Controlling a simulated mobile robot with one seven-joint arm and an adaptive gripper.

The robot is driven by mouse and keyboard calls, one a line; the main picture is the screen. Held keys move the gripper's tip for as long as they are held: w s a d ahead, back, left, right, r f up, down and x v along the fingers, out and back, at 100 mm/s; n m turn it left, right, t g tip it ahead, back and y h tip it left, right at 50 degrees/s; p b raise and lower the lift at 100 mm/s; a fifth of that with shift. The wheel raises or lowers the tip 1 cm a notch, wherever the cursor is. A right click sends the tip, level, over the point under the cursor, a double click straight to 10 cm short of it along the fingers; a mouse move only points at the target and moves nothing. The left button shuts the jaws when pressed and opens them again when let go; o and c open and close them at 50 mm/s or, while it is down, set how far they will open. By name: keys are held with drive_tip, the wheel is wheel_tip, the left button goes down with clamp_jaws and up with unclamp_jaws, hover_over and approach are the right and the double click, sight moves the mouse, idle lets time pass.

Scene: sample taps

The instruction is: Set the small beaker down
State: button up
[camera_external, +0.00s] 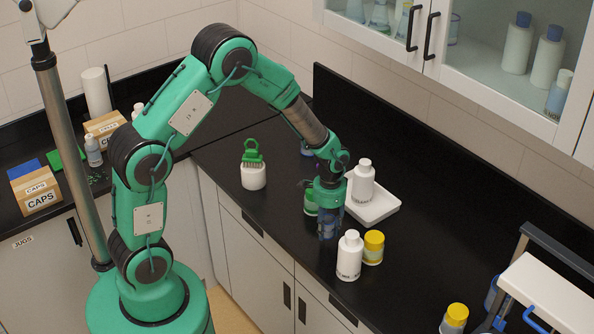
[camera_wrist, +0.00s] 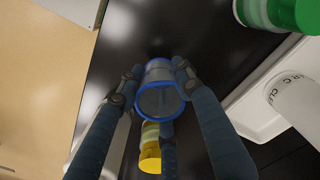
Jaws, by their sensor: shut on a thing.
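My gripper (camera_external: 328,232) hangs over the black counter near its front edge, pointing down. In the wrist view its dark blue fingers (camera_wrist: 157,85) are shut around the small beaker (camera_wrist: 160,100), a clear cup with blue rims. I look down into its open top. In the external view the fingers mostly hide the beaker, and I cannot tell whether its base touches the counter.
A white bottle (camera_external: 349,258) and a yellow-capped jar (camera_external: 373,248) stand just in front of my gripper. A green jar (camera_external: 310,203) stands close behind. A white tray (camera_external: 383,208) with a bottle (camera_external: 362,184) lies to the right.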

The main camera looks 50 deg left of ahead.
sight(329, 235)
drive_tip(key=shift+w, duration=0.5)
drive_tip(key=shift+f, duration=1.8)
drive_tip(key=shift+f, duration=0.1)
drive_tip(key=o, duration=0.8)
wheel_tip(329, 235, up, 12)
drive_tip(key=shift+r+p, duration=0.15)
drive_tip(key=shift+p, duration=0.15)
